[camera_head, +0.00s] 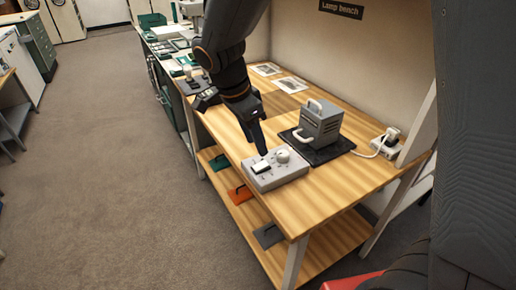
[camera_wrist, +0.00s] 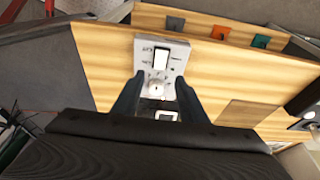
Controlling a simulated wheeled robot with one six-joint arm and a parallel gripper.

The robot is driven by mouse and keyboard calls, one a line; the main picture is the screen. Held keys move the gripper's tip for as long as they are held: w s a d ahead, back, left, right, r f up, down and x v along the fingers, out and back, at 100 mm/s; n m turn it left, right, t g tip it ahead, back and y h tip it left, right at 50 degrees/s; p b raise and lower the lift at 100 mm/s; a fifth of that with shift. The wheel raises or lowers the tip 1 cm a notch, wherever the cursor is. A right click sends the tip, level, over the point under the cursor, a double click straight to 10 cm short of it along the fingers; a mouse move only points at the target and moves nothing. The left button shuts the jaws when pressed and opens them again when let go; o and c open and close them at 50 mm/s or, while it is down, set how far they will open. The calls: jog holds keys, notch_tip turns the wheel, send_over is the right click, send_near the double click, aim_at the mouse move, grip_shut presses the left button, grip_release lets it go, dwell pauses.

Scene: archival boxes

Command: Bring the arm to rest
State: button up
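My gripper (camera_head: 271,150) points down over the lamp bench, just above or beside the grey control box (camera_head: 281,179). I cannot tell whether it touches the box. In the wrist view my gripper (camera_wrist: 160,77) has its two dark fingers apart with nothing held between them. The control box shows between and beyond the fingers, with a white rocker switch (camera_wrist: 160,58) and a round pale knob (camera_wrist: 156,90). My arm reaches in from the top of the head view.
A grey lamp unit (camera_head: 320,122) with handles stands on a black mat (camera_head: 337,149) right of my gripper. A power strip (camera_head: 386,147) with a plugged cable is at the bench's right. Equipment stands behind on further benches. Open carpet (camera_head: 110,150) lies to the left.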

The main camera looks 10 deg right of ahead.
jog(key=shift+a+r, duration=0.1)
jog(key=shift+r, duration=0.05)
jog(key=s+d+f+n+g+y, duration=0.1)
jog(key=s+d+f+n+y, duration=0.2)
jog(key=s+d+n, duration=0.9)
jog(key=shift+s+d+f+n, duration=0.4)
jog(key=shift+s+f+n, duration=0.15)
jog(key=shift+f+n, duration=0.2)
